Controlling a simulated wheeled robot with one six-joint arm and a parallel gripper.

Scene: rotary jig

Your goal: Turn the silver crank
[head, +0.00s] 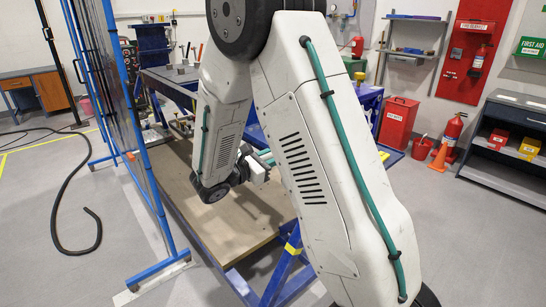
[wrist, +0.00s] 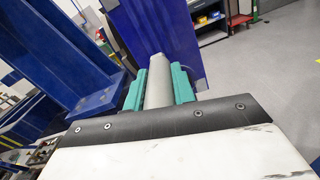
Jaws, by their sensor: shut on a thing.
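In the wrist view, my gripper (wrist: 158,88) has its two teal fingers shut on either side of a smooth grey, tapering cylinder, which looks like the handle of the silver crank (wrist: 158,68). Blue steel plates of the jig (wrist: 65,58) stand close on the left and behind the handle. In the head view, my gripper (head: 264,157) shows only in part, with teal beside the blue steelwork. My arm hides most of the jig and the crank there. The crank's arm and hub cannot be made out in either view.
A wood-topped blue bench (head: 235,225) lies below my arm. A blue-framed mesh screen (head: 130,140) stands along its left side. A black hose (head: 75,185) lies on the floor at left. A traffic cone (head: 439,160) and red bin (head: 398,122) stand at right, with open floor in front.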

